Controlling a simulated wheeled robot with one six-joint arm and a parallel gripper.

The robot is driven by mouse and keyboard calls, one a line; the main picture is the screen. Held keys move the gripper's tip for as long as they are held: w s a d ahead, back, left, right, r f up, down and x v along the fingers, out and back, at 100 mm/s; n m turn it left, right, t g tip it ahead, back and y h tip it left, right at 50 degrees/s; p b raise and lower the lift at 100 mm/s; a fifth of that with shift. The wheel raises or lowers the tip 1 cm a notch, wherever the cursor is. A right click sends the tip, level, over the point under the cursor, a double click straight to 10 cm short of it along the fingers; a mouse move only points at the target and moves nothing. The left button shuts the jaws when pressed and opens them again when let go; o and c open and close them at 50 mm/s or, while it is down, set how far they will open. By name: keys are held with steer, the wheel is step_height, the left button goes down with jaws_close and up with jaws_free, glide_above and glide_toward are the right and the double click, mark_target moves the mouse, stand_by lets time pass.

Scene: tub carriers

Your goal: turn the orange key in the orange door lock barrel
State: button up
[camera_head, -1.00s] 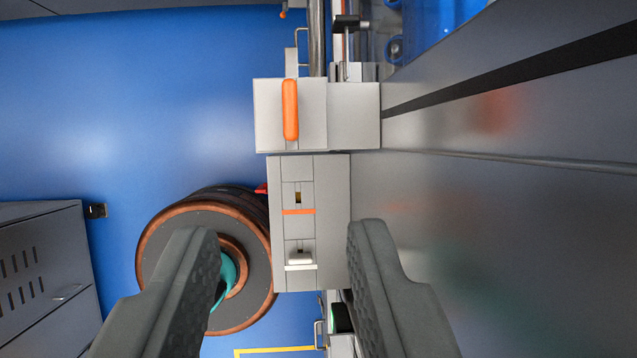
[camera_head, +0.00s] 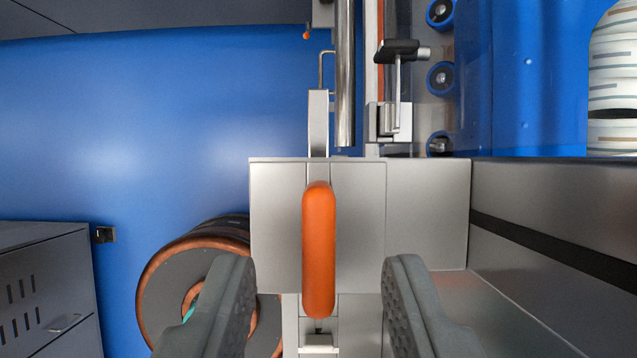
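The orange key (camera_head: 319,250) shows as a long rounded orange grip, upright in the picture. It stands out in front of a grey metal block (camera_head: 425,205). The lock barrel is not clearly visible; the key's grip hides what lies behind it. My gripper (camera_head: 318,268) is open, with one dark grey finger to the left of the key's lower half and the other to its right. There is a clear gap on both sides, and neither finger appears to touch the key. Nothing is between the fingers except the key in line of sight.
Below the block, a pale key-like piece (camera_head: 319,342) is partly in view. A copper-edged reel (camera_head: 165,285) stands at lower left, near a grey louvred cabinet (camera_head: 45,290). A steel rod (camera_head: 345,80) and a black-handled latch (camera_head: 398,50) are above. Blue floor lies open at left.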

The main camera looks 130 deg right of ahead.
mark_target(314, 262)
steer(key=shift+x, duration=1.85)
jaws_close()
steer(key=shift+m+t+h, duration=0.5)
steer(key=shift+m+h, duration=0.2)
steer(key=shift+m, duration=2)
steer(key=m+h, duration=0.1)
steer(key=m, duration=0.2)
steer(key=shift+t+h, duration=0.3)
steer(key=shift+t, duration=0.1)
steer(key=shift+m, duration=0.3)
